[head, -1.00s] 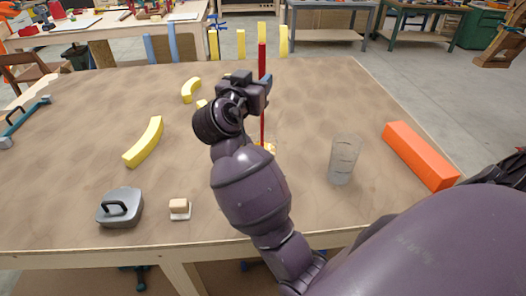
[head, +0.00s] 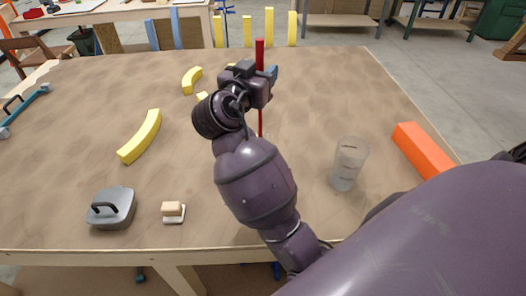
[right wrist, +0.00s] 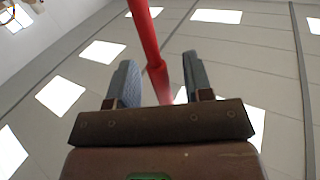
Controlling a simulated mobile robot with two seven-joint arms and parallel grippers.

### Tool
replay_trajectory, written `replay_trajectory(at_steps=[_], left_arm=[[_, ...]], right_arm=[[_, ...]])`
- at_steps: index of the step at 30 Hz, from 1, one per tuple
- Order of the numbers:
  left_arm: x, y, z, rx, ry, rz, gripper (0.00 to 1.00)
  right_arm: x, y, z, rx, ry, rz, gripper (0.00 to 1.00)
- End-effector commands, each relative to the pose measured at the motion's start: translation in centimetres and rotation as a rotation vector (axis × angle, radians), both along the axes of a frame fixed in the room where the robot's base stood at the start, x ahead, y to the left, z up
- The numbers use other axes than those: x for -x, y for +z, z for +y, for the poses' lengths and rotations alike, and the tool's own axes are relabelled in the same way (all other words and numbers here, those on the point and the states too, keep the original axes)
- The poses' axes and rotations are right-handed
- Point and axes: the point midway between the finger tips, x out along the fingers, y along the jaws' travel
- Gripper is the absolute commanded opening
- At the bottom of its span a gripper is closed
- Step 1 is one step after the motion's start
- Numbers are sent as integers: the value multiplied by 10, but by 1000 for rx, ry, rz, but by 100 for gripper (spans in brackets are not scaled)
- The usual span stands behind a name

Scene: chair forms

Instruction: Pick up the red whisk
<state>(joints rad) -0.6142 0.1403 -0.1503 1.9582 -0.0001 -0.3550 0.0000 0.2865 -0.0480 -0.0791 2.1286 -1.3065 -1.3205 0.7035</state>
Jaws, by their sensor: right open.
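The red whisk (head: 260,53) shows as a thin upright red rod beside my right gripper, near the middle of the table. In the right wrist view the red rod (right wrist: 150,50) passes between the two fingers of the open gripper (right wrist: 160,77). A gap shows on each side of it, and it is not gripped. My left gripper is out of view.
On the table (head: 80,150) stand a clear glass (head: 349,165), an orange block (head: 422,149), yellow curved pieces (head: 141,137), a grey lidded object (head: 111,208) and a small brush-like block (head: 173,211). Yellow and blue uprights (head: 269,27) rise beyond the far edge.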

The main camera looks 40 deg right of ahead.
Motion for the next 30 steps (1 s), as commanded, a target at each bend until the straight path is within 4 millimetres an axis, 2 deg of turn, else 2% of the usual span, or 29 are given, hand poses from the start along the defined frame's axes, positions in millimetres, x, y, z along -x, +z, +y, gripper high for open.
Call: replay_trajectory(at_steps=[11,20,30], left_arm=[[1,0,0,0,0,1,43],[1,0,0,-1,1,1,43],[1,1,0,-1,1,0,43]], right_arm=[[1,0,1,0,-1,0,46],[1,0,1,0,-1,0,0],[0,1,1,0,0,-1,0]])
